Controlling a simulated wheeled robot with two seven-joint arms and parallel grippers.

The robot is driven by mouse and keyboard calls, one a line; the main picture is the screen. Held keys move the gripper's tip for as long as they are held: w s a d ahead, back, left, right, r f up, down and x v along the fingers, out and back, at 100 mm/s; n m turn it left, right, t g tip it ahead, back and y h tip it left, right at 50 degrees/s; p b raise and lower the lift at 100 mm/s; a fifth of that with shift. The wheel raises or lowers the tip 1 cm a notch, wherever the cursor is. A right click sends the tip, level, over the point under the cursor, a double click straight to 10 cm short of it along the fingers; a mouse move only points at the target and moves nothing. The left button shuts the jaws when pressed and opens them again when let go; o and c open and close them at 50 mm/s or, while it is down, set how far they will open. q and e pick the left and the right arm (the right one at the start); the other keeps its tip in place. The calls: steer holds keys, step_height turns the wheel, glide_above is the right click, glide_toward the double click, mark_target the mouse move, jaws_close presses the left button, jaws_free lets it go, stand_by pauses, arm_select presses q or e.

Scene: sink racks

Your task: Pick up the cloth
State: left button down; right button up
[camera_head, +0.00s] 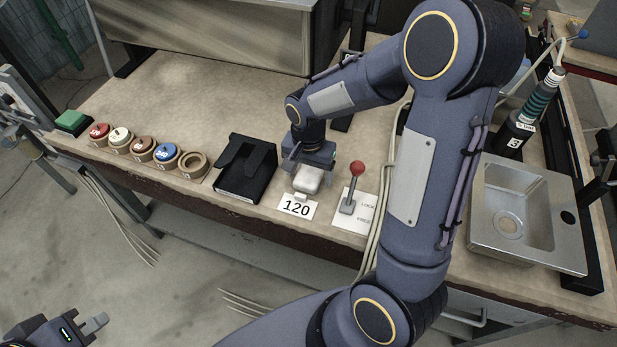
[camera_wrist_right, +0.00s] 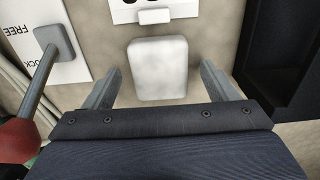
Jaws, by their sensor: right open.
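A white, rounded, slightly mottled pad, which looks like the folded cloth (camera_head: 308,181), lies on the worktop behind the card marked 120. In the right wrist view the cloth (camera_wrist_right: 158,68) lies between and just ahead of the fingertips. My right gripper (camera_wrist_right: 157,82) is open, one finger on each side of the cloth, with gaps left and right. In the head view my right gripper (camera_head: 308,168) points down over the cloth and hides part of it. My left gripper (camera_head: 95,324) is at the bottom left, away from the worktop; its opening is unclear.
A red-knobbed lever (camera_head: 357,168) stands close right of the cloth, and a black holder (camera_head: 246,170) close left. The 120 card (camera_head: 297,207) is in front. Several coloured round pieces (camera_head: 142,149) line the left edge. A metal sink (camera_head: 527,213) is right.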

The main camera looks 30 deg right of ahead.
mark_target(309, 176)
steer(key=c, duration=1.1)
steer(key=shift+c, duration=0.2)
steer(key=shift+r, duration=0.1)
steer(key=shift+r, duration=0.55)
steer(key=r, duration=0.2)
steer(key=shift+s+r+p, duration=0.2)
steer(key=shift+r+p, duration=0.1)
steer(key=shift+r, duration=0.05)
steer(key=s+a+r, duration=0.2)
steer(key=s+r, duration=0.7)
steer(key=s, duration=0.4)
steer(key=shift+s+p, duration=0.25)
steer(key=shift+p, duration=0.1)
steer(key=shift+a, duration=0.1)
